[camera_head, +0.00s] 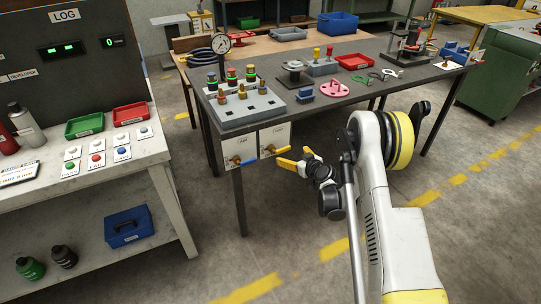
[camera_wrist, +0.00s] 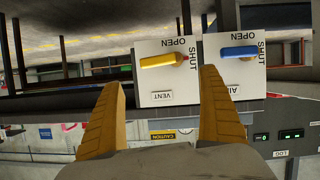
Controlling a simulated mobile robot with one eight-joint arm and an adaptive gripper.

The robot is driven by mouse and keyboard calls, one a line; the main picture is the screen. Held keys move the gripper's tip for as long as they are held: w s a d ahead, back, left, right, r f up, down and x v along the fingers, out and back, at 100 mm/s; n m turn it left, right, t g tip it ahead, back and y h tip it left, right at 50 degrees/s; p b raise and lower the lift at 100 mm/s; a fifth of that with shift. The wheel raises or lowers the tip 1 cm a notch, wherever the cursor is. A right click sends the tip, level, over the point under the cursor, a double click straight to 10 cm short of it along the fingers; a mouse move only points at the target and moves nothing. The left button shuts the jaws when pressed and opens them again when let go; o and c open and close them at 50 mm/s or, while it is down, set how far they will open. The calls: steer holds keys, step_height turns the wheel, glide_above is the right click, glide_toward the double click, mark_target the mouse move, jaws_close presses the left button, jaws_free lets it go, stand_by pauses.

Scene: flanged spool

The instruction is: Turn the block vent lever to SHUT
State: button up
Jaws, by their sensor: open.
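The vent block is a white plate with a yellow lever (camera_wrist: 160,60), marked VENT, OPEN and SHUT. In the wrist view the lettering is turned, and the lever lies nearly level, its free end left and its brownish hub right, beside SHUT. In the head view this lever (camera_head: 282,149) is on the right-hand plate under the table's front edge. My gripper (camera_head: 292,158) is close in front of it. In the wrist view my gripper (camera_wrist: 163,76) is open, its yellow fingers on either side of the vent plate's lower part. Nothing shows between them, and no contact is visible.
A second white plate with a blue lever (camera_wrist: 238,51) adjoins the vent plate; this lever (camera_head: 247,161) is on the left in the head view. The grey table (camera_head: 310,96) above holds a valve block (camera_head: 243,108). A white bench (camera_head: 100,165) stands left.

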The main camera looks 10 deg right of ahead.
mark_target(284, 149)
steer(key=b+x, duration=0.1)
steer(key=x, duration=0.2)
steer(key=b+x, duration=0.1)
steer(key=x, duration=0.2)
steer(key=b+x, duration=0.1)
steer(key=x, duration=0.2)
steer(key=shift+w+d+f, duration=0.15)
steer(key=shift+d, duration=0.05)
steer(key=shift+w+a+f, duration=0.15)
steer(key=shift+w+a, duration=0.05)
steer(key=shift+w, duration=0.4)
steer(key=c, duration=1.2)
steer(key=shift+c, duration=0.2)
